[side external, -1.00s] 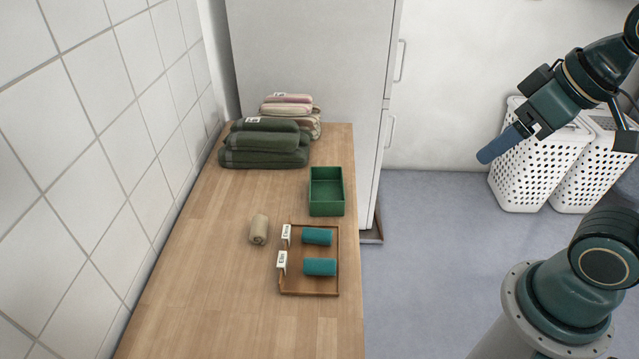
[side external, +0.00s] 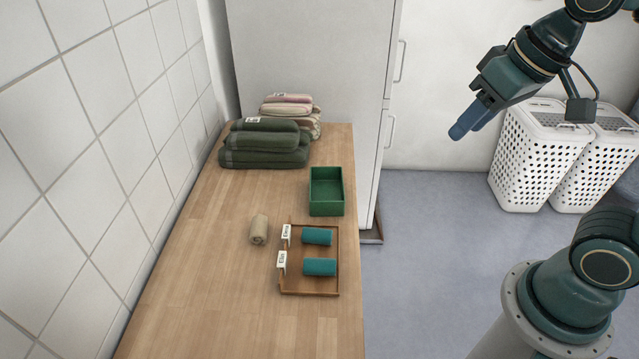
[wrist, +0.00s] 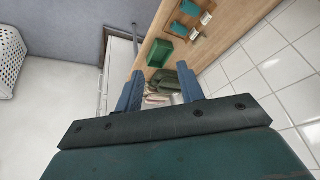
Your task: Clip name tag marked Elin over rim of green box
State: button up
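The name tag marked Elin (side external: 282,260) is white and stands upright at the left edge of a brown tray (side external: 310,292). A second white tag (side external: 286,232), its longer name hard to read, stands farther back on the same edge. The green box (side external: 326,209) is open, looks empty, and sits behind the tray; its rim is bare. The box also shows in the wrist view (wrist: 160,53), as does the Elin tag (wrist: 207,17), too small to read there. My gripper (side external: 458,132) is up over the floor, right of the counter; its blue fingers (wrist: 161,84) are apart and empty.
Two teal rolls (side external: 318,267) lie in the tray. A beige roll (side external: 258,230) lies left of it. Green folded towels (side external: 264,146) and striped towels (side external: 290,106) are stacked at the back. A tiled wall borders the left; the front counter is clear. White baskets (side external: 540,160) stand on the floor.

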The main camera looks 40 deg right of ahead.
jog(key=w+a+f+m+g, duration=0.15)
jog(key=w+a, duration=0.25)
jog(key=w, duration=0.4)
jog(key=m+g, duration=0.3)
jog(key=m, duration=0.3)
send_over(283, 259)
notch_tip(283, 259, down, 21)
jog(key=shift+w, duration=0.1)
jog(key=shift+f, duration=4.25)
jog(key=shift+f, duration=2.6)
